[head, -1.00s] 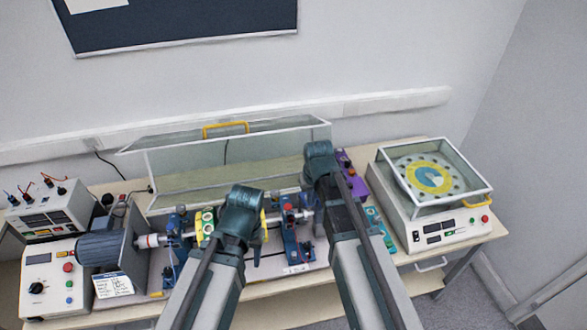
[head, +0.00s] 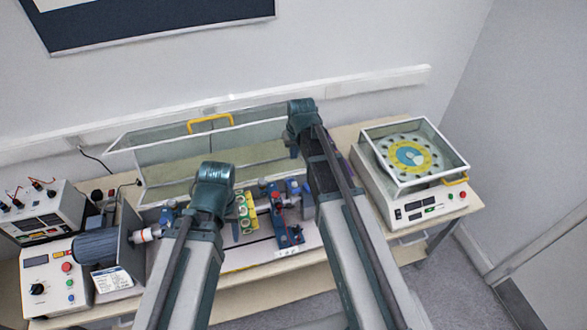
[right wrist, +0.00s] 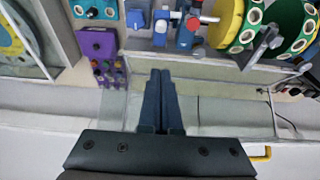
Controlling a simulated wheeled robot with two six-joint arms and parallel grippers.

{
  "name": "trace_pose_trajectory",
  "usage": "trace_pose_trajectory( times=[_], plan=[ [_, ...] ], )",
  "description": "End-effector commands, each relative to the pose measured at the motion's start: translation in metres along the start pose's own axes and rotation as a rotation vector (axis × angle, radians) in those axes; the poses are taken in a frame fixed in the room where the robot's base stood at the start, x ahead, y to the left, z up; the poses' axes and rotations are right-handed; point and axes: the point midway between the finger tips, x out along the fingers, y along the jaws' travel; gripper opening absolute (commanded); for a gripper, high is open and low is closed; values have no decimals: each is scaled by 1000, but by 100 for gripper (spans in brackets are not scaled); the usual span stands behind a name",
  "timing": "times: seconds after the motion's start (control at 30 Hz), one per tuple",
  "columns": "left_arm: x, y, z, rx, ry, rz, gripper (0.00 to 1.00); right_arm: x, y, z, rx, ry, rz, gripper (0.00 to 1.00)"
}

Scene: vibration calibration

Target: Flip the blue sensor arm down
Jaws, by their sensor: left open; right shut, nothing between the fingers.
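The rig's blue bearing stand (head: 289,232) with red and blue fittings stands right of the discs in the head view. Blue and red parts of the rig show at the top of the right wrist view (right wrist: 186,32). I cannot tell for sure which piece is the sensor arm, or its tilt. My right gripper (right wrist: 160,74) is shut and empty, with its fingertips apart from these parts; its wrist shows over the rear of the rig in the head view. My left gripper (head: 212,188) is over the rig, left of a yellow-green disc (head: 246,213); its fingertips are hidden by its wrist.
A raised clear cover (head: 212,165) with a yellow handle stands behind the rig. The motor (head: 97,246) and control boxes are at left. A machine with a clear lid (head: 412,160) is at right. A purple box (right wrist: 98,43) shows in the right wrist view.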

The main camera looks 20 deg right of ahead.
Motion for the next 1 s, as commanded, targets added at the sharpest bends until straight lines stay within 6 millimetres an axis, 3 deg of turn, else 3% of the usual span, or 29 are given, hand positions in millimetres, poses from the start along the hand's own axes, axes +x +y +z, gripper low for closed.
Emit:
trace_pose_trajectory(
  times=[0.27,0.87,1.0],
  plan=[
    [22,2,-2,11,1,-1,50,22,0,1,0,0,0,0],
    [106,9,-7,32,4,-4,50,110,0,1,0,0,0,0],
    [122,10,-8,30,5,-4,50,122,0,21,0,0,0,0]
  ],
)
